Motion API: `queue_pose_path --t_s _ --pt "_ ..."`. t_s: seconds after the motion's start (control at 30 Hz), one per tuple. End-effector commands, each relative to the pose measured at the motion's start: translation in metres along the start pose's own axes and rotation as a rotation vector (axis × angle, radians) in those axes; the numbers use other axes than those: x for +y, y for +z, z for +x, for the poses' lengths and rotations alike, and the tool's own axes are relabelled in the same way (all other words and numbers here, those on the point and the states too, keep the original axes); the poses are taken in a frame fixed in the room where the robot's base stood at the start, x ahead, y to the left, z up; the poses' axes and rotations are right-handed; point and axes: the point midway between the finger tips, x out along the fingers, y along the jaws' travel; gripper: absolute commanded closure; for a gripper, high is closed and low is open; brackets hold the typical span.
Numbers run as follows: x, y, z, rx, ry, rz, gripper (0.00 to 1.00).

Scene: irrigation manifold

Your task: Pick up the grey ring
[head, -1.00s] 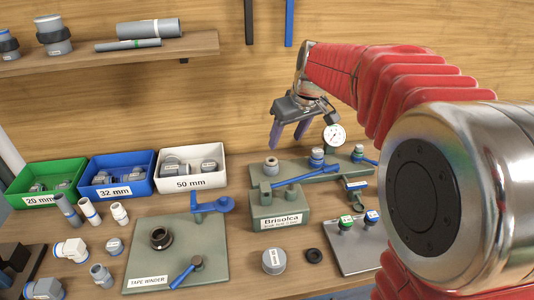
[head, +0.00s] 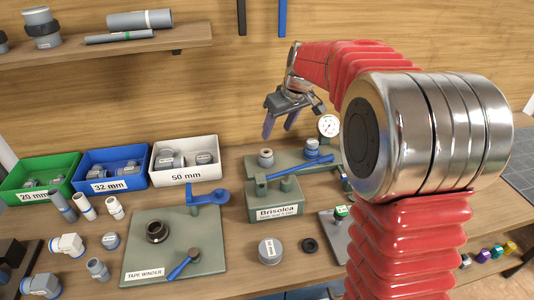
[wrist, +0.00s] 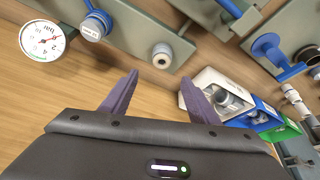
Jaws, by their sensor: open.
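A grey ring-shaped fitting (head: 265,158) with a hole in its top sits on the left part of the green manifold stand. It also shows in the wrist view (wrist: 162,56), above the gap between my fingers. My gripper (head: 280,123) is open and empty, with purple fingers pointing down. In the head view it hangs above and slightly right of the grey ring, apart from it. In the wrist view my gripper (wrist: 160,82) has nothing between its fingertips.
A pressure gauge (head: 328,126) and a blue-banded fitting (head: 312,148) stand right of the ring; a blue lever (head: 300,168) lies in front. A white 50 mm bin (head: 186,174) is to the left. A black ring (head: 309,245) and grey cap (head: 271,251) lie in front.

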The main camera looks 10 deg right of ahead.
Motion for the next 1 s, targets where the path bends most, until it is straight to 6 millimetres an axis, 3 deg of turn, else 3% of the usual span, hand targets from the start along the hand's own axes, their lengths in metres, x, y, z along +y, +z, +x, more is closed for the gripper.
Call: queue_pose_path --t_s 0.4,0.87,1.0 --pt "-0.001 0.000 0.061 -0.002 -0.001 -0.001 0.45" --pt "-0.002 -0.001 0.068 -0.001 0.000 -0.001 0.45" --pt "-0.004 -0.001 0.079 -0.002 -0.002 -0.002 0.45"
